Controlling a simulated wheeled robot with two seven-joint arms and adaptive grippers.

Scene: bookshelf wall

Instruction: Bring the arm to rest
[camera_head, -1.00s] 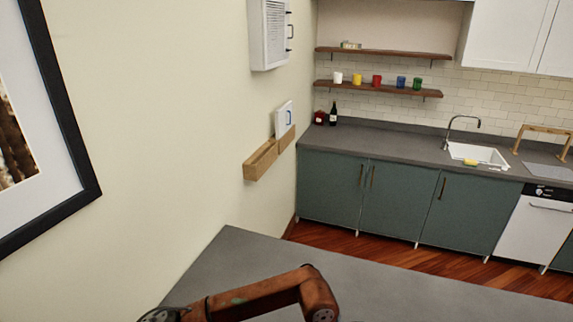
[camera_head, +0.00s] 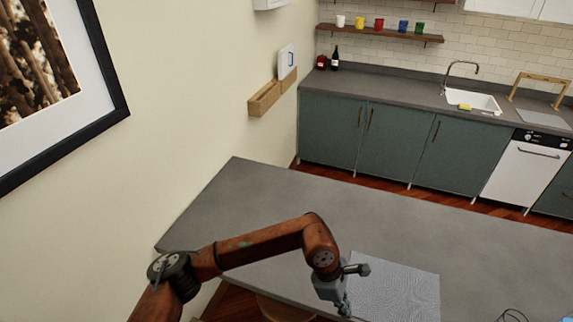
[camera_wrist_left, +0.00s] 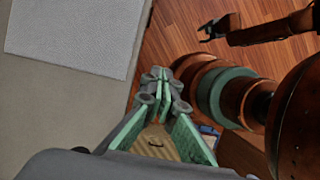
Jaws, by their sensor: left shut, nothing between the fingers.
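My left arm (camera_head: 265,243) reaches in from the lower left, bent at the elbow over the grey counter (camera_head: 300,205). My left gripper (camera_head: 346,305) hangs at its end, pointing down, beside the left edge of a light grey mat (camera_head: 400,285). In the left wrist view the green-padded fingers of the left gripper (camera_wrist_left: 160,82) come together with nothing between them. The mat (camera_wrist_left: 70,35) also shows there, to the left of the fingers. Another brown arm with a dark gripper (camera_wrist_left: 206,30), apparently my right one, shows at the top right; its jaw state is unclear.
A wooden seat (camera_head: 290,308) stands by the counter's near edge. A thin black looped item (camera_head: 512,315) lies at the lower right. A framed picture (camera_head: 50,90) hangs on the left wall. Wood floor (camera_wrist_left: 180,45) shows beside the counter. Much of the counter's middle is clear.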

